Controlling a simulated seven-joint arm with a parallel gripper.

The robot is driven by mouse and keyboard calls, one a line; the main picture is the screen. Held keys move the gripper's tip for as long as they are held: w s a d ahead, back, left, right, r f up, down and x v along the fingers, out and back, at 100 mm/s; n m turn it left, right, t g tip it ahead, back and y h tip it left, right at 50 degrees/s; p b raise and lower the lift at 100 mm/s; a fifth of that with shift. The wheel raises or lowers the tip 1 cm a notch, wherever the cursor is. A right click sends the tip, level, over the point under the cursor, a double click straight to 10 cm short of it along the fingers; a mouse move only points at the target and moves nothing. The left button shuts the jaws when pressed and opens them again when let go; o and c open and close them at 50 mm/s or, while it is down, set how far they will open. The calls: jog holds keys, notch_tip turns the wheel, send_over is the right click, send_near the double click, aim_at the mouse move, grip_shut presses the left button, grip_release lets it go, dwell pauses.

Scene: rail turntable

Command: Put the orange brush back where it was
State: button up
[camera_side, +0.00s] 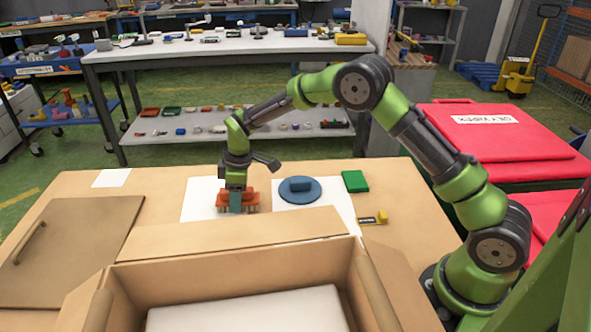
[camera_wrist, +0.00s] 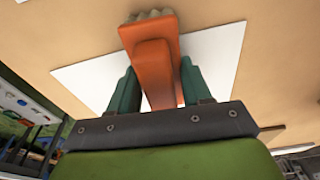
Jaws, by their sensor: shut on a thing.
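The orange brush (camera_side: 251,198) has an orange body and pale bristles that point down. My gripper (camera_side: 236,205) is shut on it from above, with a teal finger in front of its body. In the wrist view the brush (camera_wrist: 155,65) lies between the two teal fingers of my gripper (camera_wrist: 157,85). The brush is over a white sheet (camera_side: 196,192) on the tan table. I cannot tell whether its bristles touch the sheet. Part of the brush is hidden by the finger.
To the right, a blue disc (camera_side: 300,196) with a blue block on it lies on another white sheet (camera_side: 343,208). An open cardboard box (camera_side: 240,262) stands in front. A handled board (camera_side: 75,240) lies left.

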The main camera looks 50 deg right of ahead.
jog(key=shift+f, duration=0.1)
jog(key=o, duration=0.9)
jog(key=shift+o, duration=0.2)
jog(key=r, duration=0.7)
jog(key=s+d+r, duration=0.1)
jog(key=r, duration=0.3)
jog(key=shift+s+d+r, duration=0.1)
jog(key=shift+r, duration=0.25)
jog(key=s+d+r+m+t, duration=0.2)
jog(key=s+r+m, duration=0.3)
jog(key=s+r, duration=0.7)
jog(key=s+d+m+t, duration=0.1)
jog(key=s+m+t, duration=0.3)
jog(key=s, duration=1.3)
jog(key=m, duration=0.4)
jog(key=shift+s+d+y, duration=0.15)
jog(key=shift+s+y, duration=0.15)
jog(key=shift+y, duration=0.1)
